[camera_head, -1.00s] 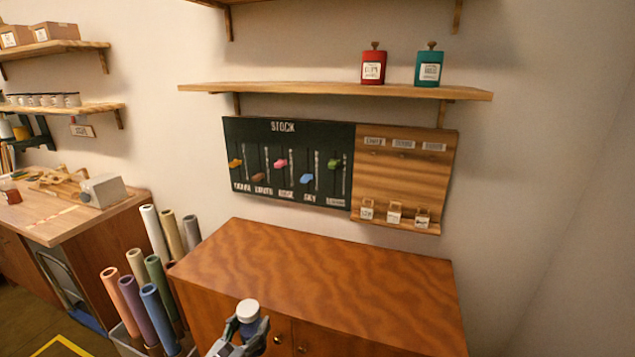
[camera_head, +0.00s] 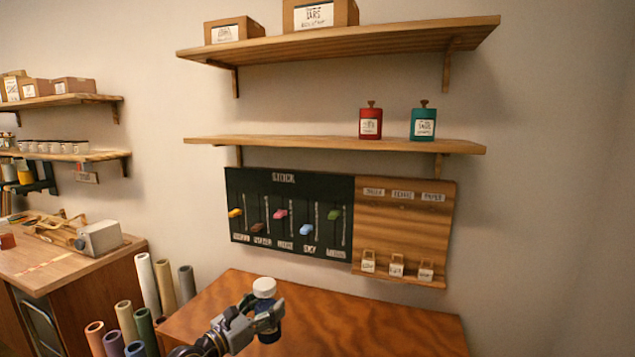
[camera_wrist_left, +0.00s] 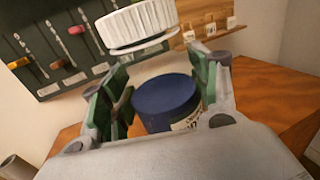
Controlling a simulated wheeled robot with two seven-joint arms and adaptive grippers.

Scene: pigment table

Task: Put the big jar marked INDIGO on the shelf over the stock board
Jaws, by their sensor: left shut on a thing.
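My left gripper (camera_head: 264,312) is shut on a dark blue jar with a white ribbed cap (camera_head: 264,288), held above the wooden cabinet top. In the left wrist view the blue jar (camera_wrist_left: 165,98) sits between the green finger pads, with its white cap (camera_wrist_left: 137,25) above. A pale label shows partly on its side, but I cannot read INDIGO on it. The shelf (camera_head: 310,143) over the dark stock board (camera_head: 237,190) carries a red jar (camera_head: 370,123) and a teal jar (camera_head: 423,124) on its right half. My right gripper is not in view.
The shelf's left and middle are clear. A higher shelf (camera_head: 380,40) holds labelled boxes (camera_head: 320,14). A wooden panel (camera_head: 430,222) with small tagged items hangs right of the board. The cabinet top (camera_head: 380,320) is below; rolls (camera_head: 146,285) stand at left.

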